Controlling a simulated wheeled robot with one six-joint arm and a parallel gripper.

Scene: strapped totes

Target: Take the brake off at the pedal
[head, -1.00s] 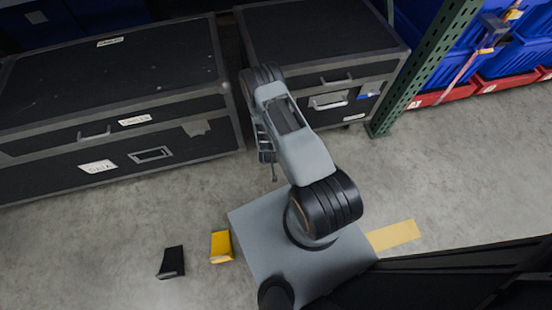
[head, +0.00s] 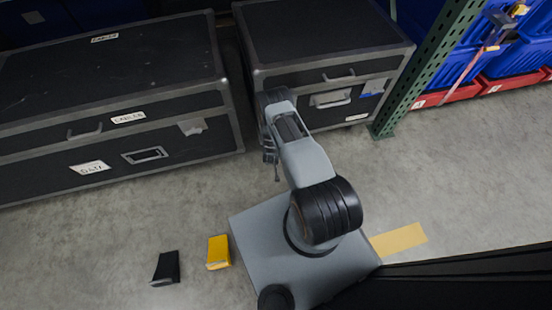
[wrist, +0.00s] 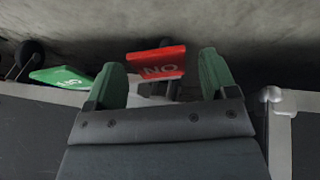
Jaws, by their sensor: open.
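A red pedal (wrist: 157,63) with upside-down lettering that reads ON shows in the wrist view, just beyond and between my fingertips. A green pedal (wrist: 62,78) with lettering partly hidden lies to its left, outside my left finger. My gripper (wrist: 162,75) is open, with nothing seen between its fingers. I cannot tell whether a finger touches either pedal. In the head view my gripper (head: 269,158) hangs low before the right black case (head: 330,85); the pedals are not seen there.
A large black case (head: 110,110) stands at left. Green rack upright (head: 425,75) and blue and red totes are at right. A yellow block (head: 218,252) and a black block (head: 166,268) lie on the floor. A dark caster wheel (wrist: 29,54) shows in the wrist view.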

